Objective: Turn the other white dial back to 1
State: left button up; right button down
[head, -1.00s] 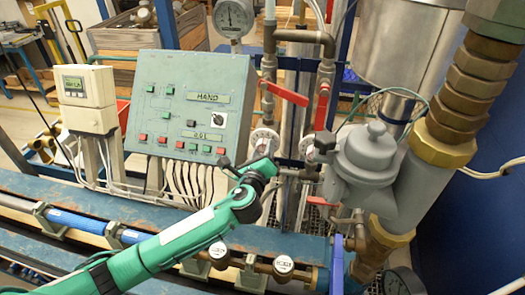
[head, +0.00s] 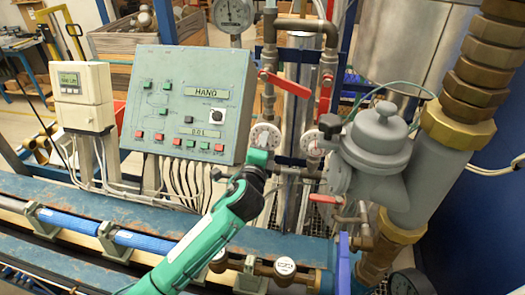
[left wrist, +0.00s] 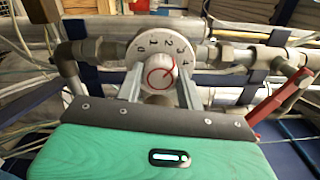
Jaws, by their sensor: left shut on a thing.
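The left white dial (head: 265,137) is on the pipework right of the green control panel. In the left wrist view its white face (left wrist: 165,45) carries numbers from 0 to 4. A red mark on its round knob (left wrist: 160,75) points up and right, roughly towards 3. My left gripper (head: 258,157) is at this dial. In the left wrist view the gripper's fingers (left wrist: 160,85) are shut on the knob, one on each side. The second white dial (head: 312,143) is just to the right; its setting is too small to read. My right gripper is not in view.
Red valve levers (head: 284,86) hang above the dials. A grey metal housing (head: 378,145) and thick brass-fitted pipes stand close on the right. The green panel (head: 190,100) with switches is to the left. A blue rail (head: 100,210) runs below.

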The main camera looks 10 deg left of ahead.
pick_arm(q)
jog(key=n+b, duration=0.3)
jog(key=n, duration=0.8)
dwell(0.4)
jog(key=o, duration=1)
jog(key=shift+s+b, duration=2.35)
jog(key=shift+s, duration=4.55)
